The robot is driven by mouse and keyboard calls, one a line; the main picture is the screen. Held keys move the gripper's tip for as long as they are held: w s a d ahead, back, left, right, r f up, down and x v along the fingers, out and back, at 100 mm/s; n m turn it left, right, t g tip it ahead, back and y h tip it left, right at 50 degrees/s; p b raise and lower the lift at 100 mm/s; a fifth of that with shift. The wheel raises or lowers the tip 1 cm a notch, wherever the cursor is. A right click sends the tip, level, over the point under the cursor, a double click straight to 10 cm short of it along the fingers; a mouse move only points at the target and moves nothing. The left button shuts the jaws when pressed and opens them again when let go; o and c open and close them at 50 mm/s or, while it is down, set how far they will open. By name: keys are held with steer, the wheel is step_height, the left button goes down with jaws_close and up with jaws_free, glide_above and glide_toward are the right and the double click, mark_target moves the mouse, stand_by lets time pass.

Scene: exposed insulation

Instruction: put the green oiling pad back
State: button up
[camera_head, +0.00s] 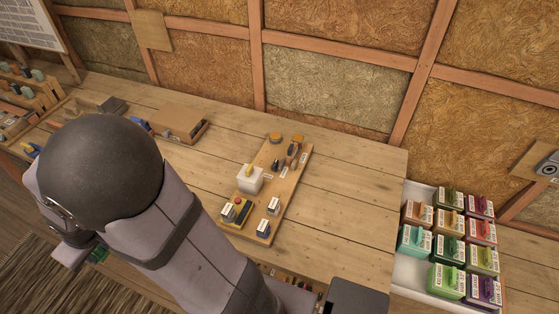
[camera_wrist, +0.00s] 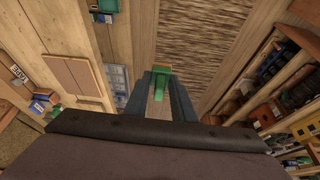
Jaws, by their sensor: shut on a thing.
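The green oiling pad (camera_wrist: 161,77) is between the two fingers of my gripper (camera_wrist: 160,92) in the wrist view. My gripper is shut on it, and the fingers partly cover it. In the head view a small green part (camera_head: 97,256) shows below my arm, over the striped floor area at the left; my arm hides most of the gripper there. The wooden holder board (camera_head: 290,199) lies on the bench in the head view, well to the right of my gripper. It bears a white block (camera_head: 250,179), brushes and small labelled blocks.
A white tray (camera_head: 411,271) with several coloured labelled boxes stands at the right. A brown case (camera_head: 180,120) and wooden racks (camera_head: 38,92) are at the back left. Bare bench top (camera_head: 345,190) lies right of the board. Shelves (camera_wrist: 270,75) fill the wrist view's right side.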

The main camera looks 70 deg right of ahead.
steer(key=s+d+m+g+h, duration=0.15)
steer(key=s+d+m, duration=0.25)
steer(key=d, duration=0.7)
steer(key=s+d+m+h, duration=0.25)
steer(key=d+m, duration=0.25)
steer(key=d, duration=0.6)
steer(key=s+d+f+m+g+b, duration=0.25)
steer(key=s+d+m+b, duration=0.6)
steer(key=s+d, duration=1.4)
steer(key=shift+g, duration=0.3)
steer(key=f, duration=0.1)
steer(key=f+p, duration=0.1)
steer(key=f, duration=0.1)
steer(key=a+f, duration=0.1)
steer(key=shift+s+f, duration=0.4)
steer(key=shift+d+f, duration=0.1)
steer(key=shift+f, duration=2.35)
steer(key=shift+f, duration=0.15)
steer(key=o, duration=1)
steer(key=shift+c, duration=0.2)
